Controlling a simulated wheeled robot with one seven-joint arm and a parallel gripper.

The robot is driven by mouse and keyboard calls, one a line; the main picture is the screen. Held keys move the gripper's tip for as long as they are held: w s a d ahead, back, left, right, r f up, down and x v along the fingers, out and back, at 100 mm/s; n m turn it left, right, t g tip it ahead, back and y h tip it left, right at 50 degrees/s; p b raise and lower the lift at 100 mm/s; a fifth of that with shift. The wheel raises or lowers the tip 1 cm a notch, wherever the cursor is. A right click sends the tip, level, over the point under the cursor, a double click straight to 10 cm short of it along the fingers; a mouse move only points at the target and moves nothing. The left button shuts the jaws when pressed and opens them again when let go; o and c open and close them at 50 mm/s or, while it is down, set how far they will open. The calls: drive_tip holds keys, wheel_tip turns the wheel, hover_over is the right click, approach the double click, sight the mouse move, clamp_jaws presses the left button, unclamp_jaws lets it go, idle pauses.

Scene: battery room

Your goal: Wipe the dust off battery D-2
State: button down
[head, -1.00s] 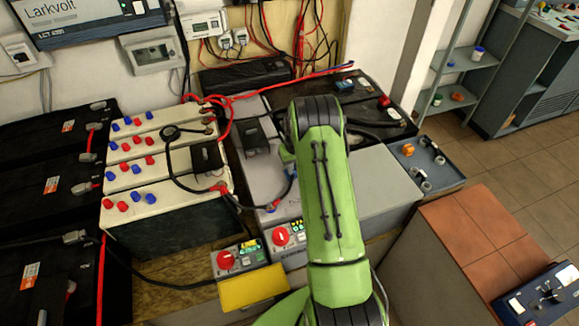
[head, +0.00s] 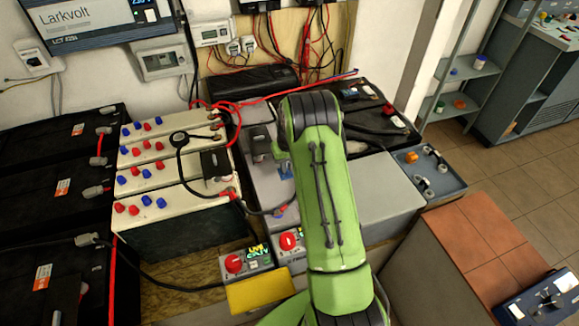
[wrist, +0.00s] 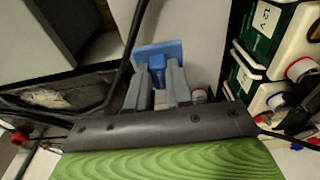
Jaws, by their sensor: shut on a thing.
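My gripper (wrist: 166,78) is shut on a blue block-like wiping tool (wrist: 158,52), whose flat blue pad shows beyond the fingertips. In the head view the tool (head: 286,171) shows as a small blue patch beside my green arm, which hides most of the gripper. It is over a light grey battery (head: 262,180); I cannot tell whether it touches. No D-2 label is readable, so I cannot tell which battery is D-2. No dust is clearly visible on the grey top.
Cream batteries (head: 165,215) with red and blue caps and a black cable stand left of my arm. Black batteries (head: 50,190) stand farther left. Red-knobbed boxes (head: 235,263) and a yellow block (head: 260,291) are in front. Loose cables cross the tops.

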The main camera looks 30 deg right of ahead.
drive_tip(key=shift+r+p, duration=0.55)
drive_tip(key=shift+r, duration=0.65)
drive_tip(key=shift+f, duration=0.1)
